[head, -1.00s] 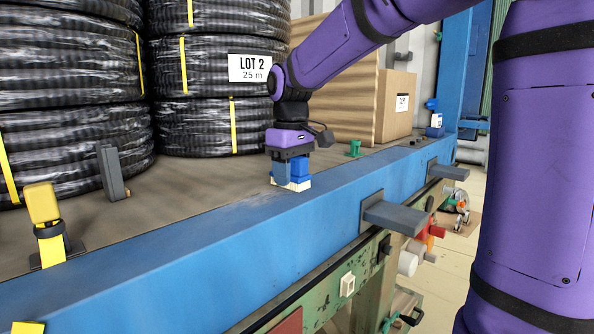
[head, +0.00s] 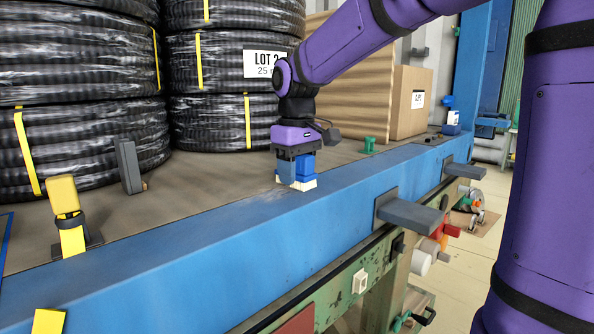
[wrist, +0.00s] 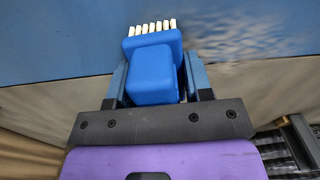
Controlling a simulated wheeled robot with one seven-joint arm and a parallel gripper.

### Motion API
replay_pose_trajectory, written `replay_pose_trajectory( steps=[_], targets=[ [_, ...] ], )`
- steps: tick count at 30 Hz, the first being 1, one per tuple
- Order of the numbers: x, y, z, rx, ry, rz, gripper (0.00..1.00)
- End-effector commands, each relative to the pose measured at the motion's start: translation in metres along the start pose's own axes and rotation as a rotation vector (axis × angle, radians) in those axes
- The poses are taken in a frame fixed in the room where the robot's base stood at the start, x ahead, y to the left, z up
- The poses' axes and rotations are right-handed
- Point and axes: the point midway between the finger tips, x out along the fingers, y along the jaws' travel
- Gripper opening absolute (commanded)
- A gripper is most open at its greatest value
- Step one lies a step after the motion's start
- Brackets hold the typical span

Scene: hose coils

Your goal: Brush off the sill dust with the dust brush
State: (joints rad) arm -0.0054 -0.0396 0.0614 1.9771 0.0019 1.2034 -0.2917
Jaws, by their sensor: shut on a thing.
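My gripper (head: 294,163) points down and is shut on the blue dust brush (head: 304,168). The brush's pale bristles (head: 298,184) are down at the top of the blue sill (head: 215,235), near its inner edge. In the wrist view the brush (wrist: 152,74) sits between the two fingers, with a row of white bristle tufts at its far end. Whether dust lies under the brush is hidden.
Stacked black hose coils (head: 90,140) stand behind on the brown deck. A yellow post (head: 67,215) and a grey bracket (head: 128,166) stand at left. A green spool (head: 368,145) and a cardboard box (head: 411,100) are at right. Grey ledges (head: 408,213) jut out from the sill's front.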

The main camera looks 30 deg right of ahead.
Motion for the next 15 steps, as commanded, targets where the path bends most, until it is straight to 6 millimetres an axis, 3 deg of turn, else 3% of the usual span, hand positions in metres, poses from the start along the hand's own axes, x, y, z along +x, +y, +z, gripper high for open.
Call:
replay_pose_trajectory(
  steps=[15],
  targets=[
    [0.0,-0.039,-0.002,-0.002,0.0,0.0,0.28]
  ],
)
